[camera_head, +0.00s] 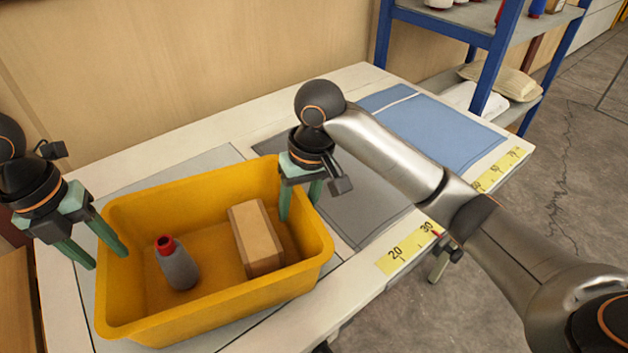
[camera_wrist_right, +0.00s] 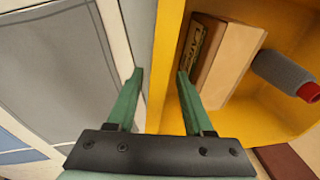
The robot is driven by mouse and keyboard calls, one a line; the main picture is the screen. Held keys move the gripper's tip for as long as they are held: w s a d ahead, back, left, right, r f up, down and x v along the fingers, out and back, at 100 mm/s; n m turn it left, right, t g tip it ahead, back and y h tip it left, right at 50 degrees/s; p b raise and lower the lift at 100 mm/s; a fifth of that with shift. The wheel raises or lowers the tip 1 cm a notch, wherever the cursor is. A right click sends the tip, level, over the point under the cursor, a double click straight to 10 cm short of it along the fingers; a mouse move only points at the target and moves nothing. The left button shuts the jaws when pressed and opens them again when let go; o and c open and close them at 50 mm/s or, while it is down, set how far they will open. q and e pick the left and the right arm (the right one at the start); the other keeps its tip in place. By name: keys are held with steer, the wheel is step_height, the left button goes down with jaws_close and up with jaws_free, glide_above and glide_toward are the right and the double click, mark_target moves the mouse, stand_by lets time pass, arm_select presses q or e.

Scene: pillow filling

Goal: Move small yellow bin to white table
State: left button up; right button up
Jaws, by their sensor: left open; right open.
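The yellow bin (camera_head: 160,328) sits upright on the white table (camera_head: 63,300) at the left in the head view. It holds a grey bottle with a red cap (camera_head: 178,265) and a brown box (camera_head: 256,238). My right gripper (camera_head: 299,208) is open at the bin's right wall. In the right wrist view the wall (camera_wrist_right: 163,70) passes between its fingers (camera_wrist_right: 160,72), one outside and one inside, without being clamped. My left gripper (camera_head: 106,258) is open at the bin's left wall, one finger outside and the other overlapping the rim; its exact depth is unclear.
Yellow measuring strips (camera_head: 408,248) run along the table's edge. A blue shelf rack (camera_head: 497,60) stands behind at the right.

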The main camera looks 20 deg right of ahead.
steer(key=shift+d, duration=0.1)
arm_select(q)
step_height(320, 180, up, 12)
steer(key=a, duration=0.1)
arm_select(e)
step_height(320, 180, up, 12)
steer(key=s+d, duration=0.1)
steer(key=shift+d, duration=0.4)
arm_select(q)
steer(key=shift+a, duration=0.1)
arm_select(e)
steer(key=shift+f, duration=0.1)
stand_by(0.4)
